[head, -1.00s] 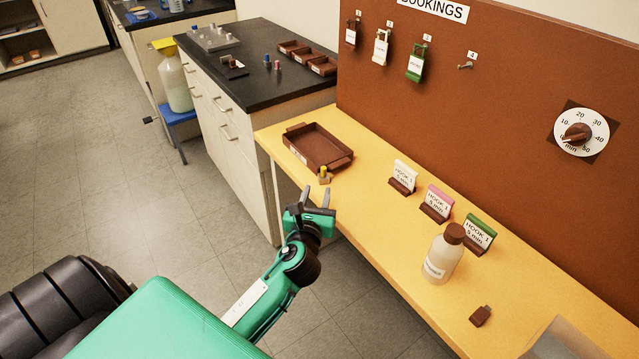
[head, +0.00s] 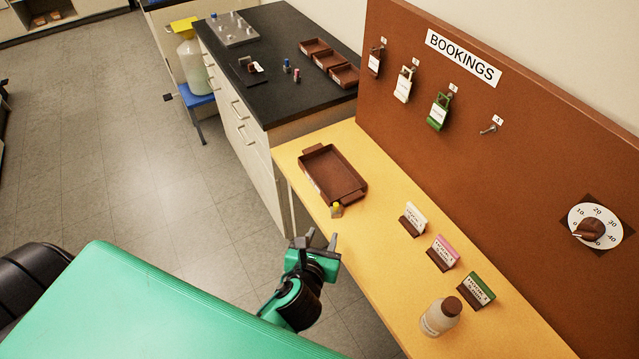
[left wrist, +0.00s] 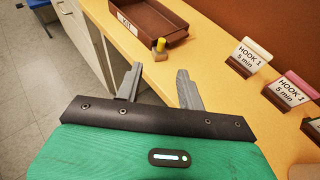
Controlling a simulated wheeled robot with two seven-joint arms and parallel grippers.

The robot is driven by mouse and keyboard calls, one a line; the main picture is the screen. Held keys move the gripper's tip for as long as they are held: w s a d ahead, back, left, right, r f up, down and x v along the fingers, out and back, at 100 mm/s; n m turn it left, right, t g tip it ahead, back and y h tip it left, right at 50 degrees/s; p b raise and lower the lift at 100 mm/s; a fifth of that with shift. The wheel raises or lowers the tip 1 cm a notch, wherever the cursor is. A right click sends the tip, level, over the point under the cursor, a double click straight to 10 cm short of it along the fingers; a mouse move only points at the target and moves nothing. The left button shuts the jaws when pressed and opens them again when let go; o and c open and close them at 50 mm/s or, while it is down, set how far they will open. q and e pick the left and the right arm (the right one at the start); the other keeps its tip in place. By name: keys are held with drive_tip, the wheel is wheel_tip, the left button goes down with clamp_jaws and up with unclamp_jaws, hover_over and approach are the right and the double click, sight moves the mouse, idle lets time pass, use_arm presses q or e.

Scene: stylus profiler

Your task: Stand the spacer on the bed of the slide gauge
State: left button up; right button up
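I cannot tell for certain which thing is the spacer or the slide gauge. A small yellow-topped piece (head: 336,210) stands on the yellow bench against the near corner of a brown tray (head: 332,172); it also shows in the left wrist view (left wrist: 161,46). Small blue and red cylinders (head: 287,66) stand on the black bench, beside a small dark fixture with a white part (head: 251,68). My left gripper (head: 320,240) is open and empty, off the yellow bench's near edge. In the left wrist view its fingers (left wrist: 159,74) point towards the yellow-topped piece, apart from it. My right gripper is not in view.
A grey plate with pegs (head: 233,32) and brown bins (head: 330,62) are on the black bench (head: 275,100). Small HOOK cards (head: 412,220) and a bottle (head: 440,317) stand along the yellow bench (head: 375,235). A brown booking board (head: 480,170) rises behind it.

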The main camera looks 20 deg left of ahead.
use_arm(q)
drive_tip(key=p, duration=0.1)
approach(335, 208)
drive_tip(key=x, duration=0.3)
drive_tip(key=shift+w+a+r, duration=0.1)
drive_tip(key=shift+w+r, duration=0.1)
drive_tip(key=shift+r, duration=0.05)
drive_tip(key=shift+f+p+x, duration=0.2)
drive_tip(key=shift+p+x, duration=0.15)
drive_tip(key=shift+x, duration=1)
drive_tip(key=shift+f+p+x, duration=0.2)
drive_tip(key=shift+p+x, duration=0.15)
drive_tip(key=shift+x, duration=1)
drive_tip(key=shift+s, duration=0.15)
clamp_jaws()
